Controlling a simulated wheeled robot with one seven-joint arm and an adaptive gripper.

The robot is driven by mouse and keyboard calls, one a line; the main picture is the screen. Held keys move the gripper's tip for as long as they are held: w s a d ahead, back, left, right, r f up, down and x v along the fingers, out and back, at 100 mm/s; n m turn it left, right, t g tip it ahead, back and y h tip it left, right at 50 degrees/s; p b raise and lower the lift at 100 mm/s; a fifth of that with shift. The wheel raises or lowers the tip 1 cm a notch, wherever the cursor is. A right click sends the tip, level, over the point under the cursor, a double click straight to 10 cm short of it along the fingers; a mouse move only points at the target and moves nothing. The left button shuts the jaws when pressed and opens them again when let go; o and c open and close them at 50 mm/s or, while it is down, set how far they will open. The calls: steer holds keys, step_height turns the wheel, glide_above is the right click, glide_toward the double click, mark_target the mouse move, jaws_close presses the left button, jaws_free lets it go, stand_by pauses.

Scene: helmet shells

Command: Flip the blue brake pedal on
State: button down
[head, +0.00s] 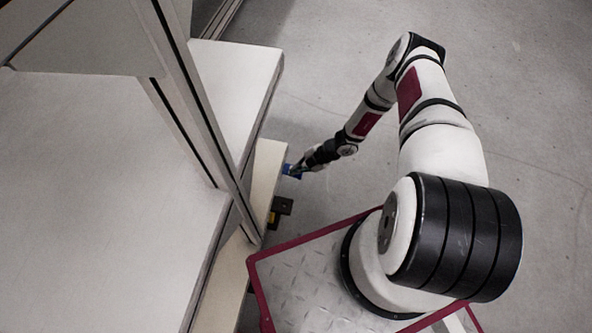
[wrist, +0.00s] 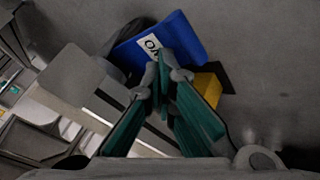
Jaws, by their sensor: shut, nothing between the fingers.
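The blue brake pedal (head: 291,171) shows as a small patch low beside the cabinet edge in the head view, at the tip of my gripper (head: 297,167). In the wrist view the blue pedal (wrist: 187,38) is a broad blue plate with a white "ON" label (wrist: 151,44). My gripper (wrist: 164,70) has its teal fingers closed together at the tips, with nothing held. The tips overlap the pedal's lower edge and part of the label. I cannot tell whether they touch it.
A yellow part (wrist: 207,88) sits beside the blue pedal; in the head view a black-and-yellow piece (head: 279,212) juts out below it. The pale cabinet (head: 235,85) and its upright post (head: 190,85) stand to the left. The grey floor (head: 320,60) is open beyond my arm.

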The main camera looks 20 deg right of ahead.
steer(key=shift+f+b, duration=0.75)
stand_by(0.6)
steer(key=shift+r, duration=0.15)
steer(key=shift+a+r+p, duration=0.1)
steer(key=shift+r+p, duration=1.25)
steer(key=shift+r, duration=0.5)
step_height(320, 180, up, 5)
steer(key=p, duration=0.3)
steer(key=shift+w+a, duration=0.15)
